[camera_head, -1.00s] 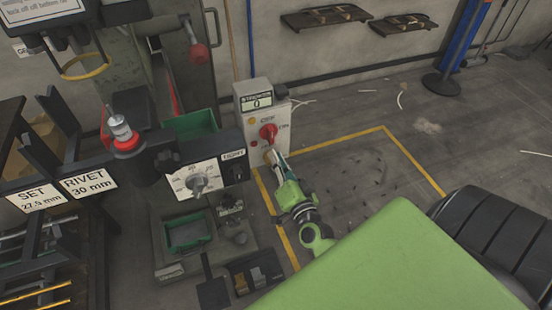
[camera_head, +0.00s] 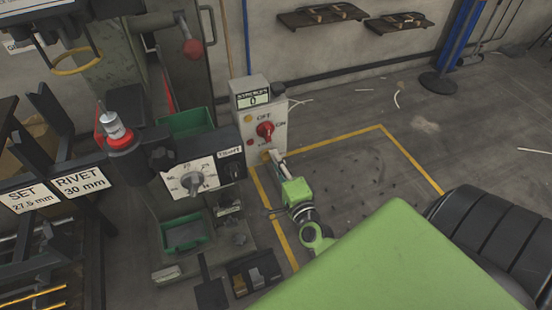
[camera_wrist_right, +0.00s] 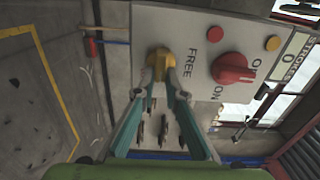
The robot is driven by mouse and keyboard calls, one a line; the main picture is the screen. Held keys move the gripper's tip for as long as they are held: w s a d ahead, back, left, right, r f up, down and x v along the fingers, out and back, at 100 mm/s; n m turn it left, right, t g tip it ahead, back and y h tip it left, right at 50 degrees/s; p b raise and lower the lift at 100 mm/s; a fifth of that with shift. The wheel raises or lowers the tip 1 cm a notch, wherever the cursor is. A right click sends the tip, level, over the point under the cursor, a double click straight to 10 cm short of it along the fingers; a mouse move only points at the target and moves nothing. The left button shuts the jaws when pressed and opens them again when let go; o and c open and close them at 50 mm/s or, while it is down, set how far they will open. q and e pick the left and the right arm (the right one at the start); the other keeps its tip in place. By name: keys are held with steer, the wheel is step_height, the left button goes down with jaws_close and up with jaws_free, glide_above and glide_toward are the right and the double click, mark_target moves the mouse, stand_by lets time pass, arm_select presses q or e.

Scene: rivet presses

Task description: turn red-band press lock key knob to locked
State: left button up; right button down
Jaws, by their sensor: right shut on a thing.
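The press with a red band (camera_head: 124,140) stands left of centre in the head view. Its pale control box (camera_head: 257,108) carries a red switch (camera_head: 265,129) marked OFF and ON. Below that switch is the lock key knob (camera_wrist_right: 160,60), yellow, beside the word FREE in the right wrist view. My right gripper (camera_wrist_right: 160,84) is shut on this knob, its two fingers on either side of it. In the head view my right gripper (camera_head: 275,157) reaches the box's lower front and largely hides the knob. The knob's exact angle is hard to tell. My left gripper is not in view.
A dial panel (camera_head: 194,180) and green bins (camera_head: 185,233) are left of the box. A yellow floor line (camera_head: 330,141) borders open floor to the right. Wall shelves (camera_head: 322,16) are behind. Small red and yellow buttons (camera_wrist_right: 273,43) sit near the red switch.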

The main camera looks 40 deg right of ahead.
steer(key=shift+f, duration=0.1)
stand_by(0.4)
steer(key=c, duration=2.1)
jaws_free()
steer(key=shift+s, duration=0.15)
steer(key=shift+m, duration=0.3)
steer(key=v, duration=1.1)
steer(key=shift+s+a, duration=0.2)
steer(key=shift+s, duration=0.2)
steer(key=shift+a, duration=0.1)
